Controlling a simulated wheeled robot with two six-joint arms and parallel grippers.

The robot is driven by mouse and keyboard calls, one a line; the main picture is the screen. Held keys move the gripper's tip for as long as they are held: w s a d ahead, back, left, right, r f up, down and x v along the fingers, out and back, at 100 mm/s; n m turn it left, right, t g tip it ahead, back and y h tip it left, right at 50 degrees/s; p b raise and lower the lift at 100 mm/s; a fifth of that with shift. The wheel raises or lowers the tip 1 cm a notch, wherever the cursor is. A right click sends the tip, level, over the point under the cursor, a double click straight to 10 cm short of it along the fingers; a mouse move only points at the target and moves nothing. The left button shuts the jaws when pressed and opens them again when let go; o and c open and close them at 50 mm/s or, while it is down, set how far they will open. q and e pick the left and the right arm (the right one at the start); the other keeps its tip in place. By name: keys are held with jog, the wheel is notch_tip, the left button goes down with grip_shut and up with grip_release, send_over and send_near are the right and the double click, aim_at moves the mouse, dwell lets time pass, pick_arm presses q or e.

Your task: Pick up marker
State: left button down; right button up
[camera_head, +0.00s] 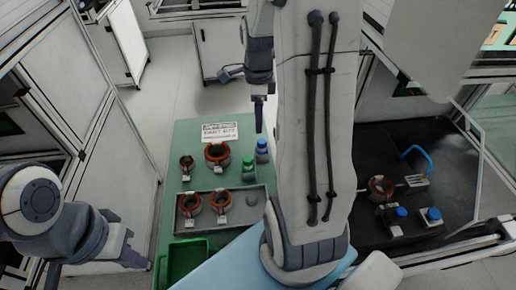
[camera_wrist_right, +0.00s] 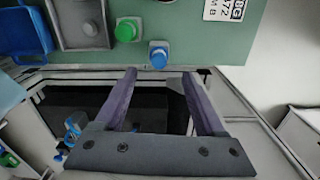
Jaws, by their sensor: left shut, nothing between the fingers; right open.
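Two small capped pieces that may be markers stand on the green table top. One has a green cap (camera_head: 248,166) and one has a blue cap (camera_head: 262,148). In the right wrist view the green-capped piece (camera_wrist_right: 128,30) and the blue-capped piece (camera_wrist_right: 158,56) lie beyond the fingertips, the blue one in line with the gap. My right gripper (camera_head: 258,118) points down at the table's far right, open and empty. Its fingers show in the right wrist view (camera_wrist_right: 160,74). My left gripper (camera_head: 136,258) is shut and empty at the near left.
A grey tray (camera_head: 240,222) holds copper-wound stators, with more stators (camera_head: 217,152) behind it. A label card (camera_head: 220,131) lies at the back. A green bin (camera_head: 180,262) is at the near left. A dark workstation (camera_head: 440,150) stands at right, beyond my right arm.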

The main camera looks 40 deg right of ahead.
aim_at(262, 141)
jog(key=shift+s+d+f+m, duration=0.2)
jog(key=shift+d+f+m, duration=0.5)
jog(key=shift+d+f, duration=0.25)
notch_tip(262, 141, down, 3)
jog(key=shift+a+f, duration=0.1)
jog(key=shift+f, duration=0.1)
jog(key=f, duration=0.3)
jog(key=a+f+p, duration=0.1)
jog(key=shift+s+f, duration=0.2)
jog(key=shift+f, duration=0.2)
jog(key=shift+d+f, duration=0.1)
jog(key=shift+f, duration=0.4)
grip_shut()
jog(key=shift+r, duration=0.1)
